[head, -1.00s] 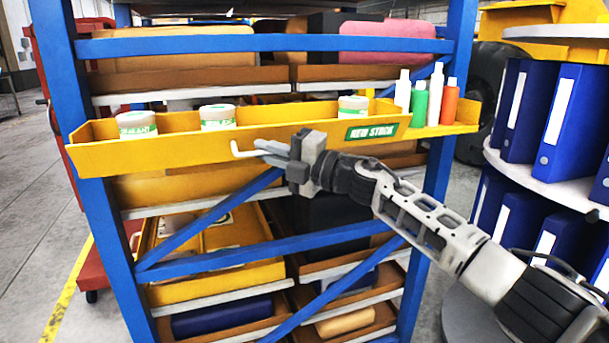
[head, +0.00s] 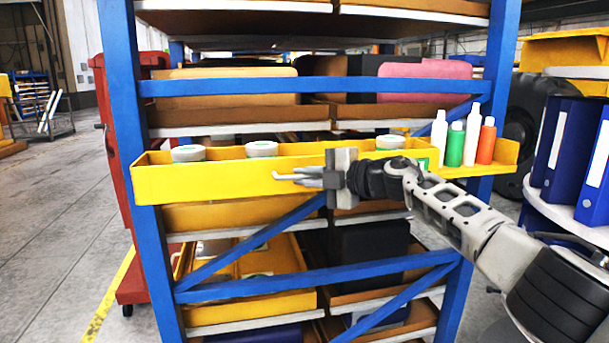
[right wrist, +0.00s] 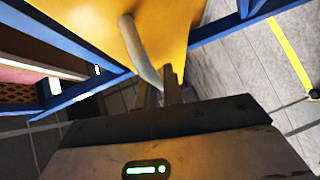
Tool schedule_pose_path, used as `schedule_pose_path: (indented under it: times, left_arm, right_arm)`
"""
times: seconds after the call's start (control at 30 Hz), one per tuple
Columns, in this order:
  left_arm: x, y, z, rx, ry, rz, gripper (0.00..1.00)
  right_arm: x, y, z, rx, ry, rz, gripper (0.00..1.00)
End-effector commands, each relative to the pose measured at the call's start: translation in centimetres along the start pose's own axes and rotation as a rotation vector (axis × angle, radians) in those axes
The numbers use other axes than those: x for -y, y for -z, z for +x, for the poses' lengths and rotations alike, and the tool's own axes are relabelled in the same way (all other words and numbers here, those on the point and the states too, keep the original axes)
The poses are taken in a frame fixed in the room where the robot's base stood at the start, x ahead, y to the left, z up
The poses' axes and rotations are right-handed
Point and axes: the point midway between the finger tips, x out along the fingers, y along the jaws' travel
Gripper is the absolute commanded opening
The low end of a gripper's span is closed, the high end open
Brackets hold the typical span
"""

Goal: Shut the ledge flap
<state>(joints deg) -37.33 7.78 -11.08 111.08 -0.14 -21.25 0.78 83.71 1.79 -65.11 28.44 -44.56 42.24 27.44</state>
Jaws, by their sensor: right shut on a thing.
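The yellow ledge flap (head: 220,184) is the long front panel of the ledge on the blue rack. It stands about upright and hides the lower parts of three jars, such as the middle jar (head: 262,149). My right gripper (head: 312,177) is in front of the flap, shut on its pale bent handle (head: 284,176). In the right wrist view the handle (right wrist: 138,48) runs down between the fingers (right wrist: 163,95), with the yellow flap (right wrist: 178,25) behind it. I cannot tell whether the flap is fully latched. My left gripper is out of view.
Several bottles, including a green one (head: 455,146), stand on the ledge's right end, beside the flap. Blue rack posts (head: 122,100) frame the ledge. Blue binders (head: 555,150) stand on a round shelf at right. Open floor (head: 50,220) lies at left.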

Motion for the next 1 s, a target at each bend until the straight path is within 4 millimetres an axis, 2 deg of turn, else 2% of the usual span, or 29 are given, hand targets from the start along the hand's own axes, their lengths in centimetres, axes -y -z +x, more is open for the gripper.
schedule_pose_path:
  times: [0.27,0.3,0.33,0.37,0.77,1.0]
  left_arm:
    - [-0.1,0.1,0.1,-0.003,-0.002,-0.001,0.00]
    - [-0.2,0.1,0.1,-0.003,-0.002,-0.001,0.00]
    - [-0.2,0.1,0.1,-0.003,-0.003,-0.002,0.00]
    - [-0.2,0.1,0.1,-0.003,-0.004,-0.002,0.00]
    - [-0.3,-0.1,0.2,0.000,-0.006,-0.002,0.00]
    - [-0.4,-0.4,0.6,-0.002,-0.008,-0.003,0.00]
  right_arm:
    - [-0.4,0.2,0.1,-0.002,-0.007,-0.002,0.00]
    - [-0.4,0.2,0.1,-0.002,-0.007,-0.002,0.20]
    - [-0.4,0.2,0.1,-0.001,-0.007,-0.002,0.28]
    - [-0.3,0.1,0.1,-0.001,-0.007,-0.002,0.31]
    - [-0.1,-0.1,-0.5,0.002,-0.004,-0.004,0.31]
    - [0.1,-0.1,-3.2,0.003,-0.004,-0.005,0.31]
